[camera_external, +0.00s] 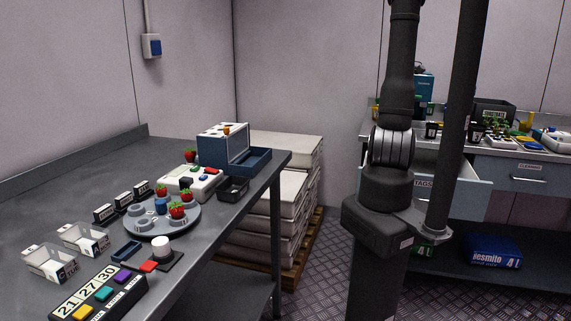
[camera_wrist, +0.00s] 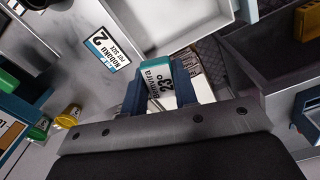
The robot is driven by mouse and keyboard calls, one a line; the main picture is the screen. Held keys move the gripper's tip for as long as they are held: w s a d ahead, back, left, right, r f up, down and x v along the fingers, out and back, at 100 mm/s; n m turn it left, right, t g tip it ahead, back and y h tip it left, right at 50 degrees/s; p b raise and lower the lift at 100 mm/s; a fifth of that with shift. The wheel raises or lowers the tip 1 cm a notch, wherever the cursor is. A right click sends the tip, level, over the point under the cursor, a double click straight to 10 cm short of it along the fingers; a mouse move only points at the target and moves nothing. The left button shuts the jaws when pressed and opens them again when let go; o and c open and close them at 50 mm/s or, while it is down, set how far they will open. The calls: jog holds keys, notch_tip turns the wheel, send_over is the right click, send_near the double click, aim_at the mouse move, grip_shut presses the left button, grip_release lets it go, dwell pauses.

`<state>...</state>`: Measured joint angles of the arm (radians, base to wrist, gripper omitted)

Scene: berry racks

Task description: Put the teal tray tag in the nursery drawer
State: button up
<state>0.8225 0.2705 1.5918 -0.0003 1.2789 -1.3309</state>
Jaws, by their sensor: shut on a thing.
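In the wrist view my gripper (camera_wrist: 162,88) is shut on the teal tray tag (camera_wrist: 160,70), a teal and white piece printed "Bonvira 23°", between its two dark blue fingers. An open light-grey drawer or bin (camera_wrist: 215,22) lies just above the tag in that view. In the external view a drawer labelled "TAGS" (camera_external: 424,184) stands open under the far bench, partly behind my arm. I cannot read a nursery label on any drawer. My gripper is hidden behind my arm in the external view.
A closed drawer (camera_external: 529,168) is to the right of the open one. The far bench (camera_external: 545,145) carries pots, seedlings and a dark crate (camera_external: 492,111). In the wrist view a white card (camera_wrist: 107,45) and a green pot (camera_wrist: 38,128) lie left; a dark container wall (camera_wrist: 290,50) rises right.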

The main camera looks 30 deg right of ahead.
jog(key=s+d+f+m, duration=0.1)
jog(key=s+d+m, duration=0.15)
jog(key=s, duration=0.65)
jog(key=s+d+m, duration=0.2)
jog(key=s+m, duration=0.1)
jog(key=s, duration=0.5)
notch_tip(320, 180, down, 21)
jog(key=w+f, duration=0.2)
jog(key=w, duration=0.1)
jog(key=w+a+f, duration=0.1)
jog(key=w+f, duration=0.1)
jog(key=w, duration=0.2)
jog(key=w+f, duration=0.3)
jog(key=w, duration=0.1)
jog(key=shift+w+a, duration=0.15)
jog(key=shift+a, duration=0.1)
jog(key=shift+f, duration=1.95)
jog(key=shift+f, duration=0.15)
jog(key=o, duration=0.9)
jog(key=shift+o, duration=0.2)
